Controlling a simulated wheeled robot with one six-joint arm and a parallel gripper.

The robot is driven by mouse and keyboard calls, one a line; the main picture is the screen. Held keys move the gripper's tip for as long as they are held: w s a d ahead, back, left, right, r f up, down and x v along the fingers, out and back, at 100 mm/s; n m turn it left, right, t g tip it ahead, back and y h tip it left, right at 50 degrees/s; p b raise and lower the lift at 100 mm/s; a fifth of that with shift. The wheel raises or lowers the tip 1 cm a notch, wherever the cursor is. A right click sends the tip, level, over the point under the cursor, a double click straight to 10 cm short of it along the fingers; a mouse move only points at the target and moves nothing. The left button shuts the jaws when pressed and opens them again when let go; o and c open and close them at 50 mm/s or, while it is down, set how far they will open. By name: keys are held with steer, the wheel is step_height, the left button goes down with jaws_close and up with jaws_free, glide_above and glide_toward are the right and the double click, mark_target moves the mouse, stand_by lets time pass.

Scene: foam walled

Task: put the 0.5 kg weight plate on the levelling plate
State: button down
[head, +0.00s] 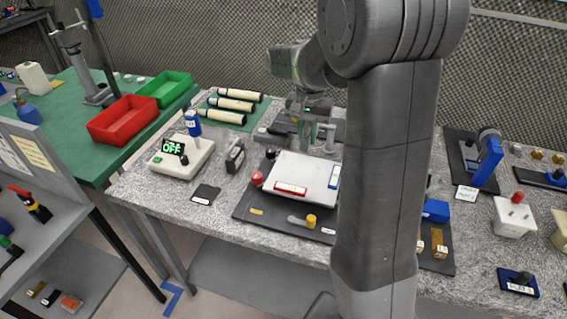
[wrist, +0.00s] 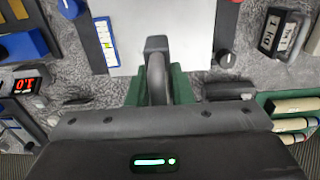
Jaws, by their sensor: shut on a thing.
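The levelling plate (head: 306,178) is a pale flat square plate on a dark base on the bench, with a red-and-white strip at its front edge. Its pale top also shows in the wrist view (wrist: 170,30). My gripper (wrist: 160,82) has its green fingers shut on a dark grey piece, taken as the 0.5 kg weight plate (wrist: 157,68) and seen edge-on. No label on it can be read. The held piece is near one edge of the pale plate; whether they touch cannot be told. In the head view my gripper is at the plate's far side, partly hidden by my arm.
A black 1 kg weight (wrist: 280,33) stands beside the plate's base. A balance reading OFF (head: 182,156) and a dark square pad (head: 205,194) are to the left. Cream-coloured cylinders (head: 235,100) lie behind. A yellow-knobbed part (head: 310,221) sits in front.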

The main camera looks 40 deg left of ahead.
mark_target(302, 170)
steer(key=shift+a+f, duration=0.1)
steer(key=shift+a, duration=0.25)
step_height(302, 170, down, 10)
steer(key=shift+r+p, duration=0.15)
steer(key=shift+p, duration=0.3)
steer(key=c, duration=1.3)
jaws_free()
steer(key=shift+s, duration=0.1)
step_height(302, 170, up, 12)
steer(key=shift+b, duration=0.35)
